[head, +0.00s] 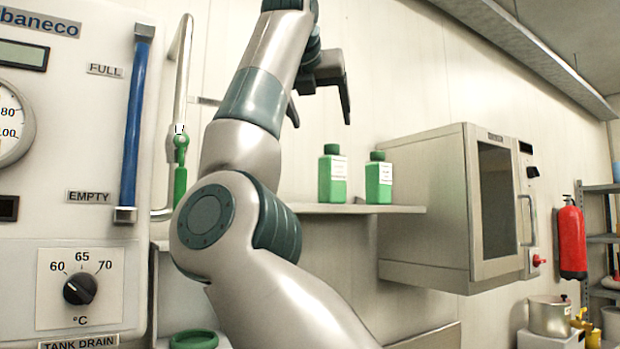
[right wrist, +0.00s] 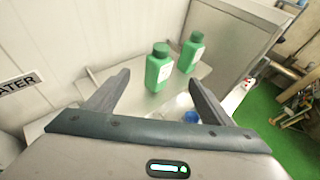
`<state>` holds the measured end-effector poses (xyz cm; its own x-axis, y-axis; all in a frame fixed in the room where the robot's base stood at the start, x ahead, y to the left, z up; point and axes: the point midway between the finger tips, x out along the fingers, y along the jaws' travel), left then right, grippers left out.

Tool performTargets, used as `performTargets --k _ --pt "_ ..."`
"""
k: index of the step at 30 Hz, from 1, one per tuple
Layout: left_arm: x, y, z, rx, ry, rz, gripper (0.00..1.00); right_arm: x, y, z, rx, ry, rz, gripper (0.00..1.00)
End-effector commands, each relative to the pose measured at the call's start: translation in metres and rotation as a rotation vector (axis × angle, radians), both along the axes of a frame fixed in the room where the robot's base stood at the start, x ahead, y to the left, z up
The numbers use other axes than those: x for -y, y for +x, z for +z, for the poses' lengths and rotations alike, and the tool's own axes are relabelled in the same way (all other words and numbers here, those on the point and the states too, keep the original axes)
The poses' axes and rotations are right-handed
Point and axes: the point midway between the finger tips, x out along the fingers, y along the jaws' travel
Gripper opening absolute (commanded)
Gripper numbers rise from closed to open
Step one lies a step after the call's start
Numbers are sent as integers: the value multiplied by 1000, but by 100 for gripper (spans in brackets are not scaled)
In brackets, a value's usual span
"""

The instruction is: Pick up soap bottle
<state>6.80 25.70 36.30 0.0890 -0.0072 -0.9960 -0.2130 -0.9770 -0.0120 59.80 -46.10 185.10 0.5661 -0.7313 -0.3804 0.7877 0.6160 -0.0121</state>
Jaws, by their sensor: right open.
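Two green soap bottles with dark green caps and white labels stand upright on a wall shelf. In the head view the left bottle (head: 332,176) is slightly larger than the right bottle (head: 378,180). My right gripper (head: 322,118) is open and empty, above and left of the bottles. In the right wrist view its fingers (right wrist: 158,92) are spread apart. The left bottle (right wrist: 159,70) shows beyond and between the fingertips, and the right bottle (right wrist: 191,54) stands farther off; neither is touched. My left gripper is not in view.
The shelf (head: 405,209) runs along the wall. A grey cabinet (head: 430,195) with a dark window stands just right of the bottles. A control panel (head: 120,270) fills the left. A red extinguisher (head: 570,240) hangs at far right.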

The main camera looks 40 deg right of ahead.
Motion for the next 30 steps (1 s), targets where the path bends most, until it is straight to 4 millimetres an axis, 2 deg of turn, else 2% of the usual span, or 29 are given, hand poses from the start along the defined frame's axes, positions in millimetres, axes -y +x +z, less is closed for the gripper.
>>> performTargets --k 14,20,30 --pt "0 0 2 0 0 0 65 0 3 0 5 7 12 76" --pt "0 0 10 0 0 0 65 16 16 -8 5 8 10 76" --pt "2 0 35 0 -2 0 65 60 51 -29 3 6 9 76"
